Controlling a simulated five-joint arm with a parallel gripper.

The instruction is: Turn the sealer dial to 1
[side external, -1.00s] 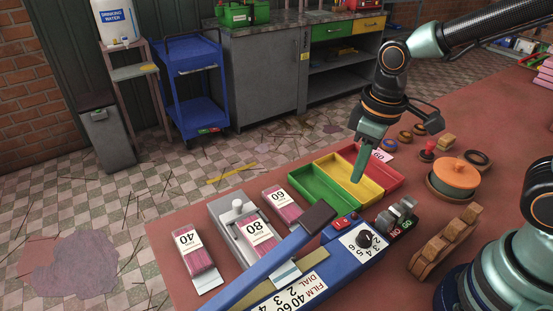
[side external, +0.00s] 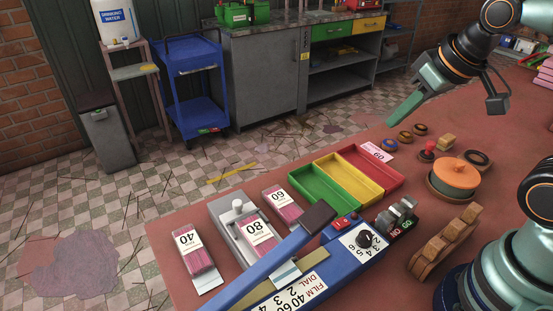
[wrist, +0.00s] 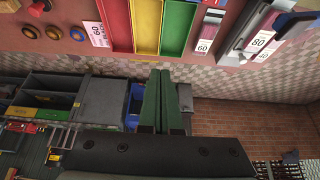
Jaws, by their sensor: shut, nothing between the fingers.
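The blue sealer (side external: 341,257) lies on the red-brown table at the front, with a long blue arm raised at a slant over it. Its black dial (side external: 365,238) sits on a white plate where the digits 2 to 6 can be read. The 1 cannot be made out, and the knob's pointer is too small to tell. My gripper (side external: 391,121) is shut and empty, in the air at the table's far side, well away from the dial. Its green fingers (wrist: 159,72) are together in the wrist view. I cannot make out the dial in the wrist view.
Green, yellow (side external: 350,180) and red open bins stand behind the sealer.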

